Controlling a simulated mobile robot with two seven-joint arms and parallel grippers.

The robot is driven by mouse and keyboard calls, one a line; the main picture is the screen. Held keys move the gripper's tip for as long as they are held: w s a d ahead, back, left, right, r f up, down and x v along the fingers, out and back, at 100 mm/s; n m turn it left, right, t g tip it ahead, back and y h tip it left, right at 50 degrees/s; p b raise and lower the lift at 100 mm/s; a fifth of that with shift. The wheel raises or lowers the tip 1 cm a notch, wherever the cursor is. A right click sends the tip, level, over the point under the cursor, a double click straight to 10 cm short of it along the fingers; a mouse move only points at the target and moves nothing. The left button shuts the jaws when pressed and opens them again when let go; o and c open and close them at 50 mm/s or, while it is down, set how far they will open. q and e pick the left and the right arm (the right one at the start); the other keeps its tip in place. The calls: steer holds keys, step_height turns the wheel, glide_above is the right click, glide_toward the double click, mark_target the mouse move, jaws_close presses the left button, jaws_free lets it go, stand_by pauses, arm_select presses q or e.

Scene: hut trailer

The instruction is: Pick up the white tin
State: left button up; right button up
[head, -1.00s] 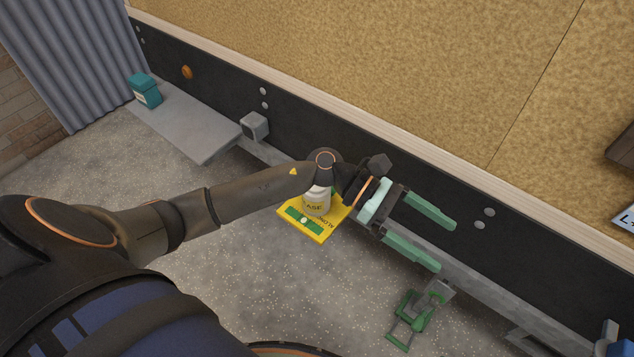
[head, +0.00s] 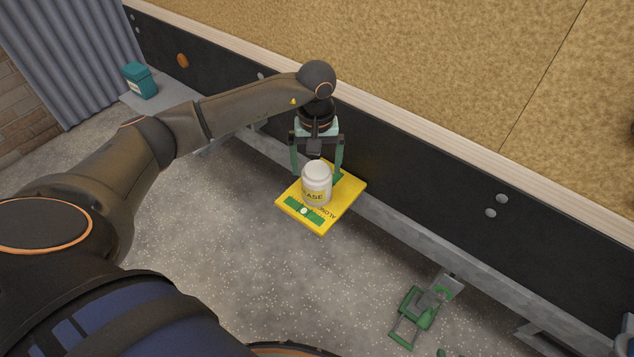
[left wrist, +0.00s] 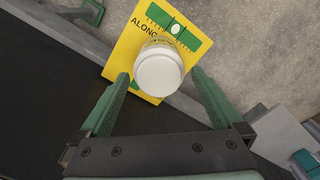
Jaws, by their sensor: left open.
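The white tin (head: 316,178) stands upright on a yellow board (head: 322,226) with a green printed strip. It has a white lid and dark lettering that partly reads "ASE". My left gripper (head: 317,172) is open, with its green fingers just behind the tin and to either side in the head view. In the left wrist view the tin's round lid (left wrist: 159,71) lies between and just beyond the tips of the open fingers (left wrist: 160,76). No contact between fingers and tin is visible. My right gripper is in neither view.
A dark wall panel with a metal rail (head: 400,233) runs close behind the board. A green and grey device (head: 421,312) sits at lower right. A teal box (head: 139,81) stands on a grey ledge at upper left. Speckled floor (head: 240,260) is clear in front.

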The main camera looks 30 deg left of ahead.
arm_select(q)
steer(key=f, duration=0.6)
steer(key=shift+w, duration=0.2)
steer(key=shift+r, duration=0.1)
jaws_close()
stand_by(0.5)
